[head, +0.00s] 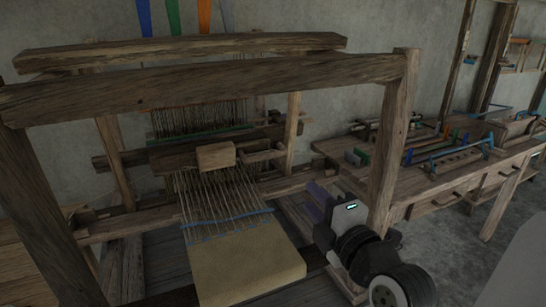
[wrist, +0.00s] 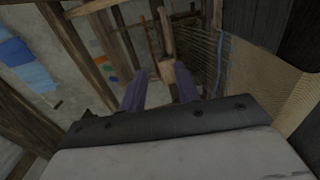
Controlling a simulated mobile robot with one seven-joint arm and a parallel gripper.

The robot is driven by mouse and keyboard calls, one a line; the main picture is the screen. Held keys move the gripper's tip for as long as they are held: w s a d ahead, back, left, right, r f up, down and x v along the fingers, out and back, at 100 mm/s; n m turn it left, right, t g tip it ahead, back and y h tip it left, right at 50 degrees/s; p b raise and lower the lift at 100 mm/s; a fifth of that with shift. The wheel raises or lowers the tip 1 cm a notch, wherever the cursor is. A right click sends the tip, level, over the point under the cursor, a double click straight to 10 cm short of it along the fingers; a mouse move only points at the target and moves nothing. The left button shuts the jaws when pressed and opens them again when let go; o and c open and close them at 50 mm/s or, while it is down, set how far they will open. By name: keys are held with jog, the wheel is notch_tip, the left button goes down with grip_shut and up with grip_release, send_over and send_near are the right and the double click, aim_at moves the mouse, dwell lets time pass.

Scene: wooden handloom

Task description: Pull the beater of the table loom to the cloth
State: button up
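The beater (head: 165,157) is a dark wooden bar across the warp threads (head: 215,190), with a pale wooden block (head: 216,155) at its middle. The tan cloth (head: 250,265) lies nearer, its far edge marked by a blue line, with bare warp between it and the beater. My gripper (head: 318,203) is to the right of the cloth and warp, apart from the beater. In the wrist view my gripper (wrist: 160,82) has its two purple fingers spread with nothing held. A brown wooden piece (wrist: 182,78) shows beyond the right finger; contact cannot be told.
A thick front beam (head: 200,87) crosses above the warp. The right post (head: 392,140) stands close to my arm. A workbench (head: 440,178) with small tools and coloured pieces stands at the right.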

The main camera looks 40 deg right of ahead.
jog(key=p+x, duration=0.4)
jog(key=x, duration=0.9)
jog(key=shift+w+d, duration=0.15)
jog(key=shift+w, duration=0.15)
grip_shut()
dwell(0.8)
grip_release()
